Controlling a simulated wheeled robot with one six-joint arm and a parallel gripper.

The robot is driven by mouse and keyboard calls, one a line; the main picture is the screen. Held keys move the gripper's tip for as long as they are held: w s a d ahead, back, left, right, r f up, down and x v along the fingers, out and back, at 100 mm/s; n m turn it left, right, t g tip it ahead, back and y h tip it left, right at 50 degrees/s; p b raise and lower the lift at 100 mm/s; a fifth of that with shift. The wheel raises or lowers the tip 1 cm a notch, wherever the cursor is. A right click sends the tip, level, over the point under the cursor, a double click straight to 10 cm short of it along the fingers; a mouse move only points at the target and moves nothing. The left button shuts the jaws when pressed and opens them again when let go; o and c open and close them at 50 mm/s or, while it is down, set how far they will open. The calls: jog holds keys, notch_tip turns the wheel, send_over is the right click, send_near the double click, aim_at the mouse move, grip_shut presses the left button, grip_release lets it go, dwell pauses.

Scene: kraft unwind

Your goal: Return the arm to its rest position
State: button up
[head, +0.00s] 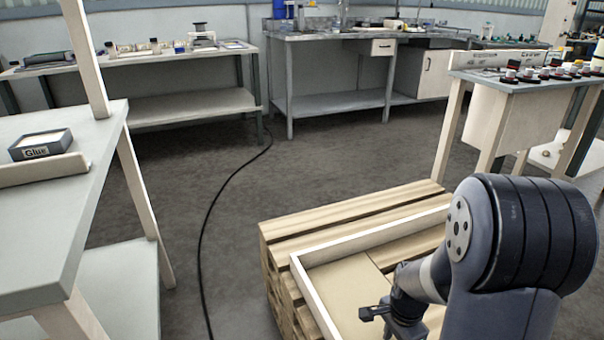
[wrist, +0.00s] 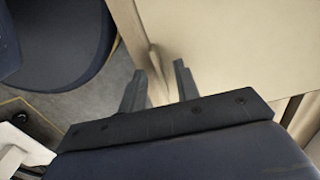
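My gripper (head: 374,313) is at the lower right of the head view, low over the pale framed tray (head: 330,238). In the wrist view its two fingers (wrist: 159,72) stand apart, with nothing clearly held between them. A pale rim or edge shows behind the gap, and I cannot tell how close it is. My arm is bent, its large dark joint hiding the right part of the tray.
The tray lies on a stacked wooden pallet (head: 345,212). A grey-topped bench (head: 95,145) at left holds a box marked Glue (head: 40,146). A bench with red-black knobs (head: 500,85) stands at right. A black cable (head: 205,220) crosses the open floor.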

jog(key=shift+r, duration=0.1)
notch_tip(320, 180, up, 11)
jog(key=p, duration=0.5)
notch_tip(320, 180, down, 11)
jog(key=b, duration=0.5)
notch_tip(320, 180, up, 8)
jog(key=p, duration=0.6)
jog(key=shift+w+p, duration=0.1)
jog(key=shift+p, duration=0.2)
jog(key=w+a+r+n, duration=0.2)
jog(key=w+r+n, duration=0.1)
jog(key=w+n, duration=0.5)
jog(key=shift+w+r+n+b, duration=0.25)
jog(key=shift+n+b, duration=0.05)
jog(key=shift+n, duration=0.7)
